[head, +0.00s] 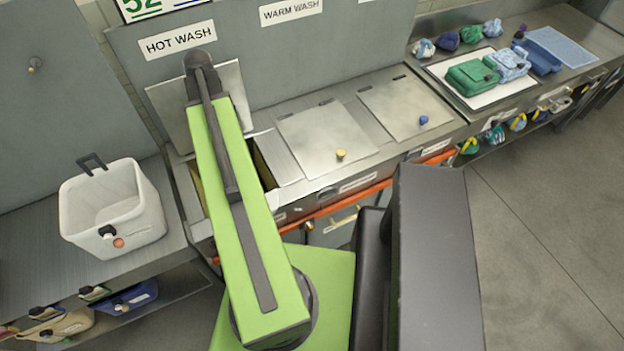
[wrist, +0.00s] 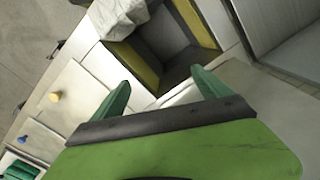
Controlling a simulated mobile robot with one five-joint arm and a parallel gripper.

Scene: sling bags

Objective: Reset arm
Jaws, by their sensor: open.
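My gripper (wrist: 163,92) is open, its two green fingers spread with nothing between them. In the wrist view it is over the open hot wash compartment (wrist: 180,45), which has yellow inner sides and a dark inside. In the head view my green arm reaches up across this compartment towards its raised metal lid (head: 236,95), and the gripper is hidden there. A pale crumpled thing (wrist: 115,14) lies by the compartment's edge in the wrist view; I cannot tell what it is.
Shut lids with a yellow knob (head: 340,154) and a blue knob (head: 423,120) are to the right. Green (head: 472,77) and patterned blue (head: 508,64) bags lie on a white tray (head: 484,104). A white tub (head: 148,205) stands left. An orange rail (head: 352,200) runs along the front.

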